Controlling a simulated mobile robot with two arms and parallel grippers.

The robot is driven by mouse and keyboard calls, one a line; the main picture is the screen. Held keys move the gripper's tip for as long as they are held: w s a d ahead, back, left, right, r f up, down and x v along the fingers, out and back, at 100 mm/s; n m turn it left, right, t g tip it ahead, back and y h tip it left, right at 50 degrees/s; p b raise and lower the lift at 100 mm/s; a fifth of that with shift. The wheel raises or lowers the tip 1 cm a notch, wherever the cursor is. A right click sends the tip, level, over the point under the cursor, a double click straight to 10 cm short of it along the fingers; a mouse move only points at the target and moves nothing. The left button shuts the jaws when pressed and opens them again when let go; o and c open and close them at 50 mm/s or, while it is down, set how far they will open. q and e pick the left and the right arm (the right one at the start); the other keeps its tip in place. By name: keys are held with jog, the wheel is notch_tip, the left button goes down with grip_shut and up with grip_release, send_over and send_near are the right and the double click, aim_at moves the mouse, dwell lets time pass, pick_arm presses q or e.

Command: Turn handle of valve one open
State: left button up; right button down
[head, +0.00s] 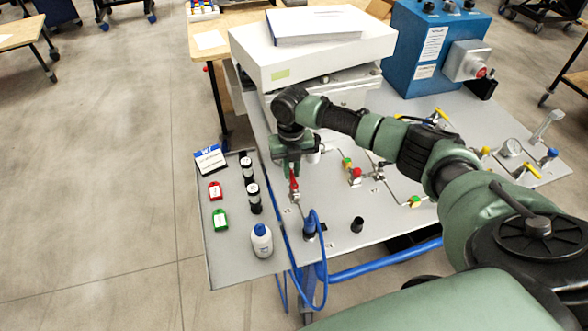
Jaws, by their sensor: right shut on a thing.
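Valve one appears to be the valve with the red handle (294,184) on the grey panel table, left of its middle. My right gripper (293,172) reaches down from above and is shut on the red handle. The gripper body hides the handle's upper end and part of the valve. The handle points roughly towards and away from me. My left gripper is not in the head view.
A blue hose (311,225) stands near the front. A white box (310,50) and blue cabinet (432,50) stand behind.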

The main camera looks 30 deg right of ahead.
aim_at(291, 175)
jog(key=shift+a+n, duration=0.15)
jog(key=shift+n, duration=0.35)
jog(key=c, duration=1.4)
grip_release()
jog(key=shift+w+r, duration=0.1)
notch_tip(291, 175, up, 7)
jog(key=shift+f+b, duration=0.1)
jog(key=shift+b, duration=0.75)
jog(key=shift+r, duration=0.4)
